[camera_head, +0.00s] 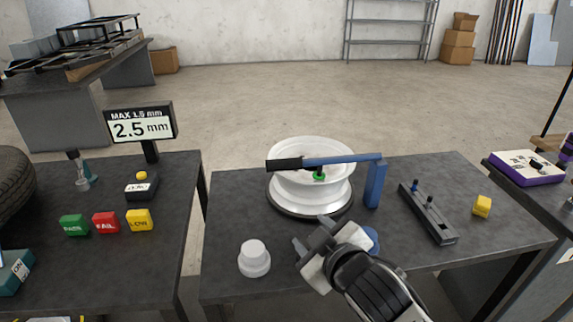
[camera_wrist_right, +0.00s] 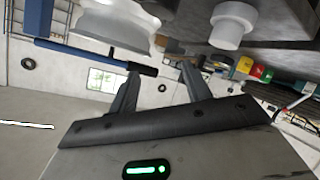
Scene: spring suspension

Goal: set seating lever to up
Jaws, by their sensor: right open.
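The seating lever (camera_head: 335,160) is a blue bar with a black grip (camera_head: 284,165), hinged on a blue post (camera_head: 375,185) at the right of the white wheel rim (camera_head: 310,190). It lies roughly level across the top of the rim, above a small green part (camera_head: 319,176). My right gripper (camera_head: 311,236) is open and empty, in front of the rim and apart from the lever. In the right wrist view, the blue bar (camera_wrist_right: 80,52) and black grip (camera_wrist_right: 141,69) show beyond the open fingers (camera_wrist_right: 158,90). My left gripper is out of view.
A white knob (camera_head: 254,258) stands at the table's front left. A dark block with pins (camera_head: 428,215) and a yellow cube (camera_head: 482,206) lie at the right. The left table holds green, red and yellow blocks (camera_head: 106,222) and a "2.5 mm" display (camera_head: 140,125).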

